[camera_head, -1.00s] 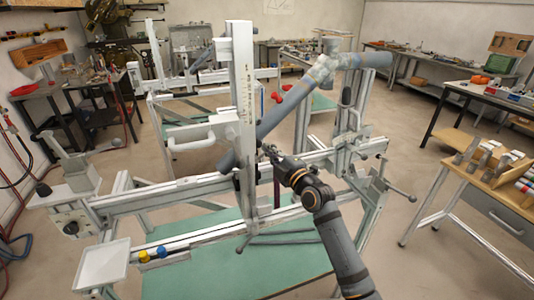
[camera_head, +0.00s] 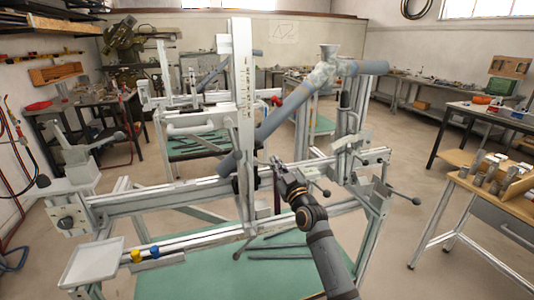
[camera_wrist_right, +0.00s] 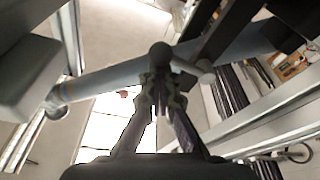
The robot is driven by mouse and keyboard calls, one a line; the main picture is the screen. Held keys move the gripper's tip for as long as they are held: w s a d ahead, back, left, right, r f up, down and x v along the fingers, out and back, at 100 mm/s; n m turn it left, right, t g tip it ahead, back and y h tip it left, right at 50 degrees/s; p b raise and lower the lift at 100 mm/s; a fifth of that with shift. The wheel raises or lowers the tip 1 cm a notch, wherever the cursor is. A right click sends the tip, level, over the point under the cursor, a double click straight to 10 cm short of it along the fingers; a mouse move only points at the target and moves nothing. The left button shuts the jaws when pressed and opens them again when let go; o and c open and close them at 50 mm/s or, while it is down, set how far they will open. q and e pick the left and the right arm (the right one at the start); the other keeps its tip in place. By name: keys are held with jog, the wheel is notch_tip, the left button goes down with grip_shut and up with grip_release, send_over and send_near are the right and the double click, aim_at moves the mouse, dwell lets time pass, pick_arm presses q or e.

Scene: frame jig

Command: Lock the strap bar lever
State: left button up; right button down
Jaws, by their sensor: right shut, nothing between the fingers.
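The upright jig frame (camera_head: 243,120) holds a blue-grey tube assembly (camera_head: 290,110) that slants up to the right. My right gripper (camera_head: 277,164) is shut and empty, beside the upright post at the tube's lower end. In the right wrist view a grey lever with a round knob (camera_wrist_right: 160,54) lies just past my shut fingertips (camera_wrist_right: 159,85); touching or apart, I cannot tell. Black-knobbed levers also show right of my wrist (camera_head: 326,193) and at the jig's right end (camera_head: 416,201). Which one is the strap bar lever is unclear. My left gripper is out of view.
A grey tray (camera_head: 92,263) and yellow and blue knobs (camera_head: 145,253) sit at the jig's front left. A green shelf (camera_head: 190,282) lies low under the rails. A wooden bench (camera_head: 485,190) stands at right, with open floor between.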

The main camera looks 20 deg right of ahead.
jog(key=shift+a+f+m+h+b, duration=0.2)
jog(key=shift+f+m+b, duration=0.35)
jog(key=shift+f+b, duration=0.25)
jog(key=shift+a+f+m+h+b, duration=0.2)
jog(key=shift+f+m+b, duration=0.35)
jog(key=shift+f, duration=0.5)
